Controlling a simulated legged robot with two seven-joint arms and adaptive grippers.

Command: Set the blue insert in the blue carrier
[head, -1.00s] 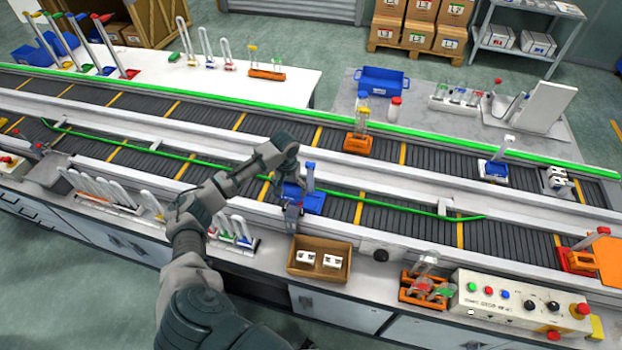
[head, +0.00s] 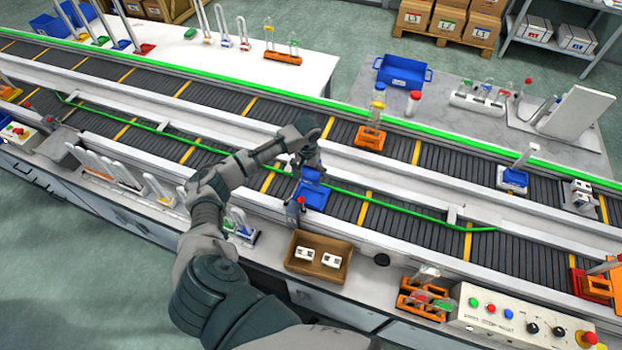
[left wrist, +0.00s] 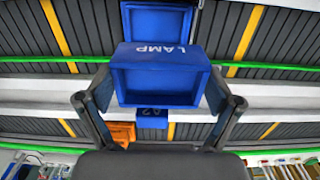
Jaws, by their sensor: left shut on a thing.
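The blue insert (left wrist: 160,75), a box marked LAMP, sits between the two fingers of my left gripper (left wrist: 160,102) in the left wrist view; the gripper is shut on it. In the head view my left gripper (head: 309,160) is over the near conveyor lane, and the insert (head: 311,175) shows just under it. The blue carrier (head: 314,198) is on that lane directly below. In the wrist view a blue body, apparently the carrier (left wrist: 155,25), shows just beyond the insert's top edge. Whether the two touch is hard to tell. My right gripper is out of view.
A green line (head: 410,216) runs along the near lane. A cardboard box (head: 318,257) with white parts and an orange rack (head: 424,300) stand on the front ledge. An orange carrier (head: 370,136) and another blue carrier (head: 513,180) are on the far lane.

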